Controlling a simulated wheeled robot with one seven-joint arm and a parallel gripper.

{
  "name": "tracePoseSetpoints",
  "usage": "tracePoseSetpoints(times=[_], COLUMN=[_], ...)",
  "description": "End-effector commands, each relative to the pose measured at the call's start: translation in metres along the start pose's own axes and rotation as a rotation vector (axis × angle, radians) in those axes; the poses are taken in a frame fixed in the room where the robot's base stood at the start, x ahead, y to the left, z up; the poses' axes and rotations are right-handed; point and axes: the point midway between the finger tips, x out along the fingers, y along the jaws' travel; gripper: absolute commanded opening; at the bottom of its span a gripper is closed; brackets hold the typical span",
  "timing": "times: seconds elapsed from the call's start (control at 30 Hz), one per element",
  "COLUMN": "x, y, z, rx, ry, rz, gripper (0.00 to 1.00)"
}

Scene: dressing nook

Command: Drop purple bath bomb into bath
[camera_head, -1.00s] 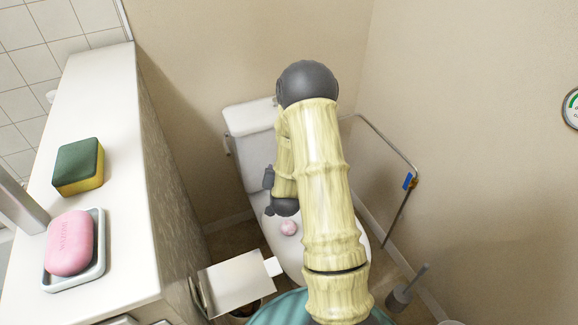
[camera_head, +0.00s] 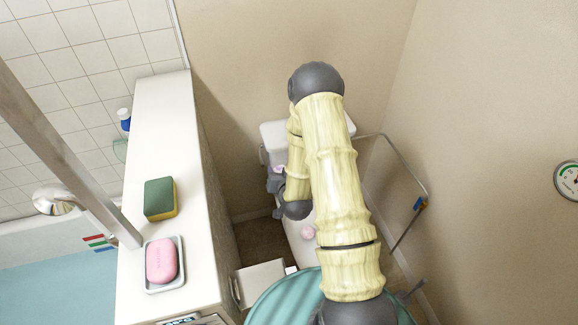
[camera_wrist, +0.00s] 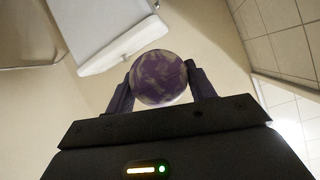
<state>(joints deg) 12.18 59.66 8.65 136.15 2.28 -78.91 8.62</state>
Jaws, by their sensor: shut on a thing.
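The purple bath bomb (camera_wrist: 160,78) is a round, purple and white marbled ball, clasped between the two fingers of my gripper in the wrist view. In the head view my gripper (camera_head: 277,178) is beyond the counter's right side, near the toilet, and a sliver of the ball shows there. The bath (camera_head: 40,238) is at the lower left, filled with pale blue water (camera_head: 55,290). My gripper is well to the right of it, with the counter-topped wall between them.
The counter (camera_head: 150,115) holds a green and yellow sponge (camera_head: 160,198) and a pink soap (camera_head: 161,260) in a dish. A metal post (camera_head: 70,165) stands by the bath. A pink ball (camera_head: 308,232) sits on the toilet (camera_head: 300,252). A rail (camera_head: 405,170) is at right.

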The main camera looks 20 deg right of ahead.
Motion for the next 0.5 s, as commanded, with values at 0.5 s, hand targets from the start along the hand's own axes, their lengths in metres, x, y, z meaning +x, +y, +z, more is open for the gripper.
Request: tracePoseSetpoints(times=[0.5], x=[-0.049], y=[-0.055], z=[-0.046], rx=[-0.050], ry=[-0.027], rz=[-0.097], gripper=[0.29])
